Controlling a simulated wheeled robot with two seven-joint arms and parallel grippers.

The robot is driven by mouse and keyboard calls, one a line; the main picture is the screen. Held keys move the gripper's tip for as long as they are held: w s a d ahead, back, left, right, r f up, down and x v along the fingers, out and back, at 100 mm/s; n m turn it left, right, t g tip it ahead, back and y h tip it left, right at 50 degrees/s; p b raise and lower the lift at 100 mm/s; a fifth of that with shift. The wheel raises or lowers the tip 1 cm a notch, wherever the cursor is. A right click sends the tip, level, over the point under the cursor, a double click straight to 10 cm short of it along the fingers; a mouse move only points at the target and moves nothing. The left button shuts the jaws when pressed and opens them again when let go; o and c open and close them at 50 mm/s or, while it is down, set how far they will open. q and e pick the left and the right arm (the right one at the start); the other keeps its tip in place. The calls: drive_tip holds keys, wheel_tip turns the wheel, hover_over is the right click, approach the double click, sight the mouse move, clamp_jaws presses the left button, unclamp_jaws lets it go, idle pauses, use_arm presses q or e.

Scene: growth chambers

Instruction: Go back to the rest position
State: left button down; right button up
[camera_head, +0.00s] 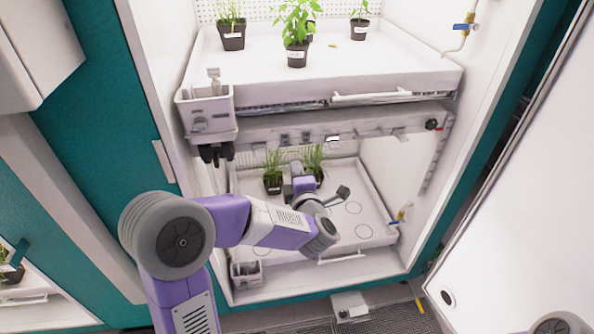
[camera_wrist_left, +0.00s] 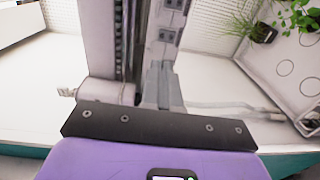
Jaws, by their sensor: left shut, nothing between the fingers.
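My left arm reaches from the lower left into the lower level of the open growth chamber. My left gripper (camera_head: 297,169) is small and partly hidden by its own wrist in the head view. It is between the potted plants at the back of the lower tray (camera_head: 377,219), and I cannot tell whether it touches them. In the left wrist view the fingers (camera_wrist_left: 161,86) are shut with nothing held. My right gripper is not in view.
Grassy pots (camera_head: 272,184) stand near my left gripper. The upper tray (camera_head: 400,72) overhangs my forearm and carries several potted plants, including a leafy one (camera_head: 296,54). A white door (camera_head: 520,165) stands open at right. The lower tray's front right has empty marked circles.

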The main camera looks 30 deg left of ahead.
use_arm(q)
drive_tip(key=s+d+f+m+g+h, duration=0.1)
drive_tip(key=d+f+m+h, duration=0.25)
drive_tip(key=f, duration=0.55)
drive_tip(key=s+d+f+m+g+h+p, duration=0.1)
drive_tip(key=d+f+m+g+h, duration=0.15)
drive_tip(key=f+m, duration=0.4)
drive_tip(key=s+d+f+m+h, duration=0.1)
drive_tip(key=d+f+m+h, duration=0.25)
drive_tip(key=f, duration=0.75)
drive_tip(key=s+d+f+m+g+h, duration=0.2)
drive_tip(key=s+d+f+m+g, duration=0.2)
drive_tip(key=s+f, duration=0.3)
drive_tip(key=s+d+f+m+g+h, duration=0.3)
drive_tip(key=s+d+f+m+g, duration=0.2)
drive_tip(key=s, duration=1)
wheel_tip(320, 180, down, 2)
drive_tip(key=shift+s+f+g+p, duration=0.15)
drive_tip(key=shift+f+g+p, duration=0.1)
drive_tip(key=shift+g+p, duration=0.15)
drive_tip(key=shift+m+h, duration=0.25)
